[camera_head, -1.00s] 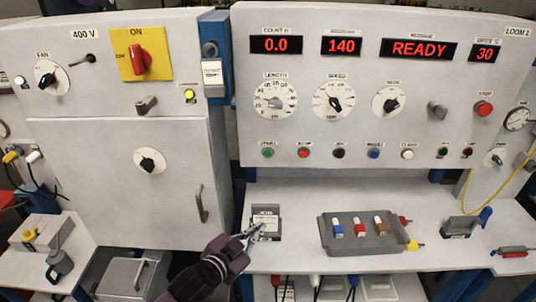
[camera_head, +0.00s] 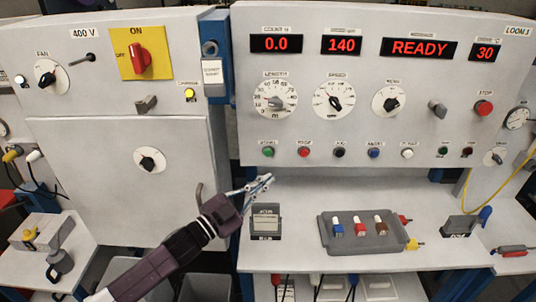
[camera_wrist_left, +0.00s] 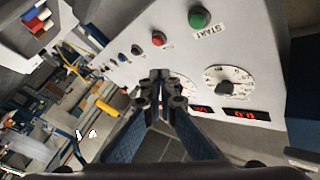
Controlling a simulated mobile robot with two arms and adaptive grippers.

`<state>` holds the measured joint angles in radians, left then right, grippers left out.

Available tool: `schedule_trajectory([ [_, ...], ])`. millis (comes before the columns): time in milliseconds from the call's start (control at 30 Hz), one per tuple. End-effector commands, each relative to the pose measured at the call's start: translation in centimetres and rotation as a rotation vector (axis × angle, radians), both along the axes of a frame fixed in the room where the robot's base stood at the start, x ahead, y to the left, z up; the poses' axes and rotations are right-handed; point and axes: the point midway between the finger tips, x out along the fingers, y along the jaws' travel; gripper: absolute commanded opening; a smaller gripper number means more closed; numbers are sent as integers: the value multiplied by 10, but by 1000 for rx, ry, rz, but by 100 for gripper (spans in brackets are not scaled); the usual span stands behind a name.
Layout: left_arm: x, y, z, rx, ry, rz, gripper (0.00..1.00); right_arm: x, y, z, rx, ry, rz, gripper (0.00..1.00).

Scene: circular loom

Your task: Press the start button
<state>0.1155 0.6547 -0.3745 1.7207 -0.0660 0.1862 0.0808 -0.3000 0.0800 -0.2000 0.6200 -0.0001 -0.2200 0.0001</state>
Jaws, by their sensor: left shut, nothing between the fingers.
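The green start button (camera_head: 268,152) is at the left end of the button row on the loom's control panel (camera_head: 350,120). In the left wrist view the green button (camera_wrist_left: 199,17) shows at the top, with a label reading START beside it. My left gripper (camera_head: 268,180) is shut and empty, below the start button and apart from it in the picture. The gripper's closed fingertips (camera_wrist_left: 160,78) show in the middle of the wrist view, beside the row of buttons. My right gripper is not in view.
The red button (camera_head: 304,152) sits just right of the start button, with several more buttons along the row. Below, a shelf holds a grey tray (camera_head: 340,246) with coloured pieces and a small labelled holder (camera_head: 254,226). The displays read 0.0, 140, READY (camera_head: 419,48) and 30.

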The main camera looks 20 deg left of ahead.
Motion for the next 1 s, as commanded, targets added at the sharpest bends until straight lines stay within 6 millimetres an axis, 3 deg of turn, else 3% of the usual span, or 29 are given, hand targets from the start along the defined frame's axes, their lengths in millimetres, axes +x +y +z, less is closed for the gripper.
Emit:
schedule_trajectory([
  [167, 8, 2, -1, 1, -1, 1, 0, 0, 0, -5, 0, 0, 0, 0],
  [700, 74, 21, -2, 0, 0, 1, 0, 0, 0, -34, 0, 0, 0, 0],
  [1000, 85, 24, 0, 0, 1, 1, 0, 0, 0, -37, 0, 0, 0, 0],
])
